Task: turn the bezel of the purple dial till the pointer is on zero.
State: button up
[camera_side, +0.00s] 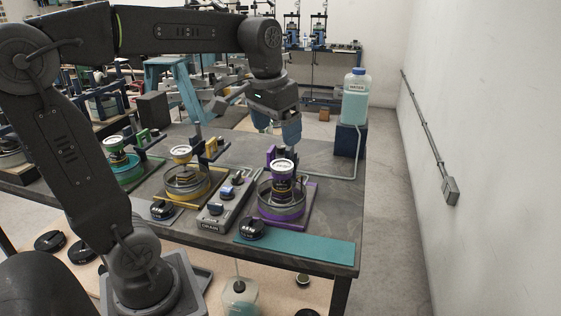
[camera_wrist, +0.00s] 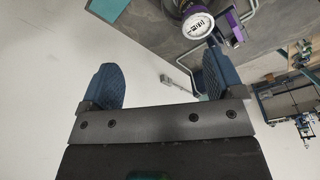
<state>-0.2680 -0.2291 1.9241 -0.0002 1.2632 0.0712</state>
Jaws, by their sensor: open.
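The purple dial (camera_side: 283,166) stands upright on a purple lever frame (camera_side: 292,213) at the right part of the dark table, with a round white face on top. In the wrist view the dial's white face (camera_wrist: 198,26) shows at the top, right of centre, with purple parts beside it. Its pointer is too small to read. My gripper (camera_side: 280,128) is above and behind the dial in the side view, apart from it. In the wrist view its two blue fingers (camera_wrist: 160,75) are wide apart with nothing between them.
Yellow (camera_side: 182,151) and green (camera_side: 113,141) dial frames stand to the left. A grey switch box (camera_side: 226,205) sits between the yellow and purple frames. A teal mat (camera_side: 300,245) lies at the front edge. A water container (camera_side: 355,97) stands at the back right, with a pipe.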

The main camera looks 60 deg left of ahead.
jog(key=n+g, duration=0.1)
jog(key=g, duration=0.1)
send_near(280, 165)
jog(key=shift+h, duration=0.3)
jog(key=f, duration=0.8)
jog(key=shift+w+a+f, duration=0.1)
jog(key=shift+a+f, duration=0.1)
jog(key=shift+f, duration=0.1)
jog(key=shift+c, duration=0.3)
jog(key=c, duration=0.9)
jog(key=shift+o, duration=0.2)
jog(key=shift+a+m, duration=0.1)
jog(key=shift+m, duration=0.9)
jog(key=o, duration=0.9)
jog(key=shift+r, duration=0.15)
